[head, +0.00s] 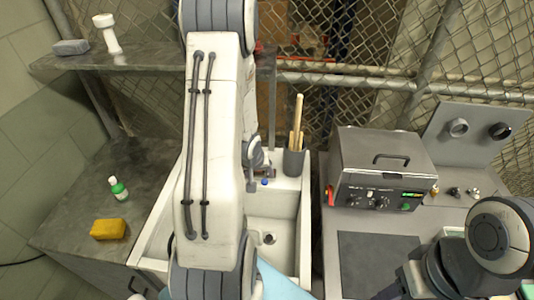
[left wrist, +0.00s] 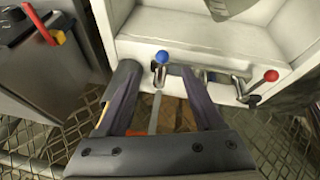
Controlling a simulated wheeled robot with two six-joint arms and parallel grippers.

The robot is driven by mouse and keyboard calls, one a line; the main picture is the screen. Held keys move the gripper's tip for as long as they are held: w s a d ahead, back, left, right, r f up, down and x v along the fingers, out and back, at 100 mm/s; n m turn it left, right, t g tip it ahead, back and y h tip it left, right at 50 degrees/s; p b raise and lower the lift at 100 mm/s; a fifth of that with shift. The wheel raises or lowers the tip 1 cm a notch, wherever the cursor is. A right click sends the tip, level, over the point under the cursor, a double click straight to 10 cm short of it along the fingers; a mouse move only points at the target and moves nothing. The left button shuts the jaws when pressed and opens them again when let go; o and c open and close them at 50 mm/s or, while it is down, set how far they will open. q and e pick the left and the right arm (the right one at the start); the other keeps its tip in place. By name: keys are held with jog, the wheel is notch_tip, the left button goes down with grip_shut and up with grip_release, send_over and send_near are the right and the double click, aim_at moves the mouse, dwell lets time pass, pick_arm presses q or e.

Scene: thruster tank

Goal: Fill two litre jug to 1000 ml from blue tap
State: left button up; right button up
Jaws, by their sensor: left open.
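The blue tap knob (head: 265,182) is at the back of the white sink (head: 306,215), just right of my left arm. It also shows in the left wrist view (left wrist: 162,57), between and just beyond the fingertips of my open, empty left gripper (left wrist: 158,75). I see no clear contact. A red tap knob (left wrist: 271,76) is to its right there. My left arm hides much of the sink and most of the left gripper in the head view. I cannot make out a two litre jug. A pale blue thing (head: 278,284) is partly hidden at the sink's front.
A dark cup with wooden handles (head: 293,162) stands close beside the blue tap. Right of the sink is a grey bath unit (head: 380,160). A yellow sponge (head: 108,229) and green bottle (head: 119,189) are on the left counter. My right arm is at bottom right.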

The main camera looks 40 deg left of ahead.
aim_at(264, 181)
pick_arm(q)
jog(key=x, duration=0.3)
jog(key=p+x, duration=0.1)
jog(key=x, duration=0.3)
jog(key=a+x, duration=0.1)
jog(key=x, duration=0.2)
jog(key=shift+w+f+p, duration=0.25)
jog(key=shift+w+p, duration=0.05)
grip_shut()
